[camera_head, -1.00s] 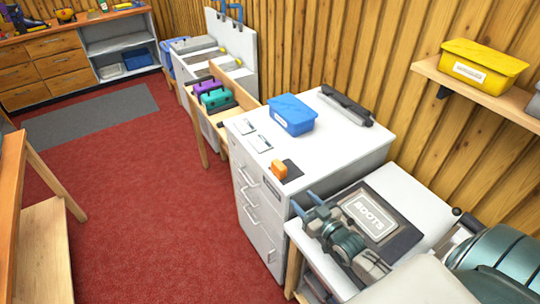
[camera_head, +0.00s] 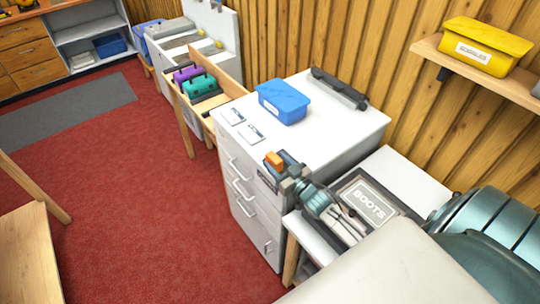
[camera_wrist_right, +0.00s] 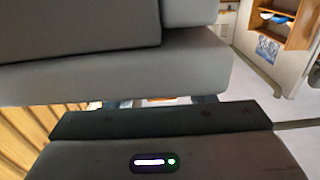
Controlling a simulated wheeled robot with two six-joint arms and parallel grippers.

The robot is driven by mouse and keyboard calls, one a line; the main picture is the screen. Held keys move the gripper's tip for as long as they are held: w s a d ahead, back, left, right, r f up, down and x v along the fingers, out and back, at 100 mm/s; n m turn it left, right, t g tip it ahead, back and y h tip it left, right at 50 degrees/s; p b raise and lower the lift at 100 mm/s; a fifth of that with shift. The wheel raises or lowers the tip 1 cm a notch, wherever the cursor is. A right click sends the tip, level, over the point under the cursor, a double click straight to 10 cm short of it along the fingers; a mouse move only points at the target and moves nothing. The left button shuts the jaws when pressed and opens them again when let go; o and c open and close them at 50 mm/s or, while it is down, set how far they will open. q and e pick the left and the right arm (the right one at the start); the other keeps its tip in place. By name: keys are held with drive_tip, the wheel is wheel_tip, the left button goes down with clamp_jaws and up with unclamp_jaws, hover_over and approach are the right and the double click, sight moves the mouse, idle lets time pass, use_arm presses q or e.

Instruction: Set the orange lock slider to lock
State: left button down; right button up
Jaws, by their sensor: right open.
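The orange lock slider (camera_head: 273,159) sits at the front right corner of the white cabinet's top (camera_head: 335,125), on a dark base that is now mostly hidden. My right gripper (camera_head: 281,170) is open right at the slider, its fingertips beside and just in front of it. I cannot tell whether they touch it. In the right wrist view, a thin strip of the orange slider (camera_wrist_right: 165,100) shows between the fingertips, mostly hidden by the gripper's body. My left gripper is not in view.
A yellow bin (camera_head: 485,47) stands on the wall shelf.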

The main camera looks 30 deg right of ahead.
sight(271, 156)
drive_tip(key=shift+w+a+r+p, duration=0.1)
drive_tip(key=shift+w+r+p, duration=0.1)
drive_tip(key=shift+w+p, duration=0.3)
drive_tip(key=shift+w+a+r+p, duration=0.15)
drive_tip(key=shift+w+p, duration=0.15)
drive_tip(key=shift+w, duration=0.65)
drive_tip(key=shift+w+f, duration=0.3)
drive_tip(key=shift+w, duration=0.15)
drive_tip(key=shift+s, duration=0.1)
drive_tip(key=shift+c, duration=0.2)
